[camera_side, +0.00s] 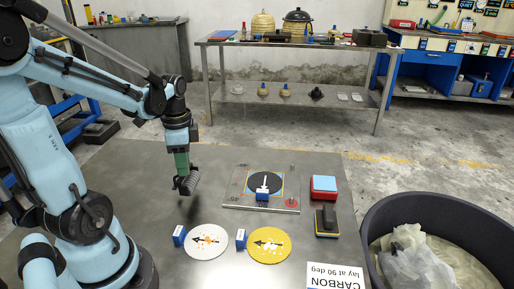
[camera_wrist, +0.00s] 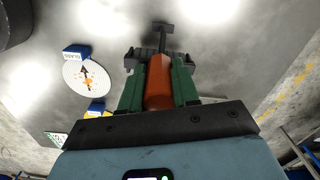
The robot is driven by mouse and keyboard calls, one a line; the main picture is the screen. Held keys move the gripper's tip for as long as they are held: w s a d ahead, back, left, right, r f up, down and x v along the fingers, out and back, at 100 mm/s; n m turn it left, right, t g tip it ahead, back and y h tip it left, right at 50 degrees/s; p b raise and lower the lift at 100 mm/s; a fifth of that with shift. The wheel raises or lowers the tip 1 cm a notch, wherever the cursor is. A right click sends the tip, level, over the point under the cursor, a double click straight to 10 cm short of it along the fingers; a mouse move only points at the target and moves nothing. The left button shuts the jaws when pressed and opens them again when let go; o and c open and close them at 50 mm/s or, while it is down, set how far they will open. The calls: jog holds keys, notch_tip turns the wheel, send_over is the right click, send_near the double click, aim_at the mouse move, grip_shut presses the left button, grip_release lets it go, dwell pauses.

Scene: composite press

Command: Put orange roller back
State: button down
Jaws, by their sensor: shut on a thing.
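My gripper (camera_side: 181,163) has green fingers and hangs above the grey table, left of the layup plate. It is shut on the orange roller, whose orange handle (camera_wrist: 158,82) shows between the two fingers (camera_wrist: 157,75) in the wrist view. The roller's dark ribbed head (camera_side: 187,182) hangs below the fingers in the side view, apparently clear of the table. In the side view the orange handle is mostly hidden by the fingers. I cannot make out a holder or marked place for the roller.
The layup plate (camera_side: 232,206) carries a black disc with a white arrow. A white disc (camera_side: 207,243) and a yellow disc (camera_side: 270,246) lie in front. A red-and-blue block (camera_side: 324,187) and a dark, yellow-edged block (camera_side: 326,222) stand right. A bin (camera_side: 386,212) is beyond them.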

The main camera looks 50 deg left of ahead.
jog(key=shift+f, duration=1.25)
jog(key=shift+f, duration=0.15)
jog(key=c, duration=0.8)
grip_release()
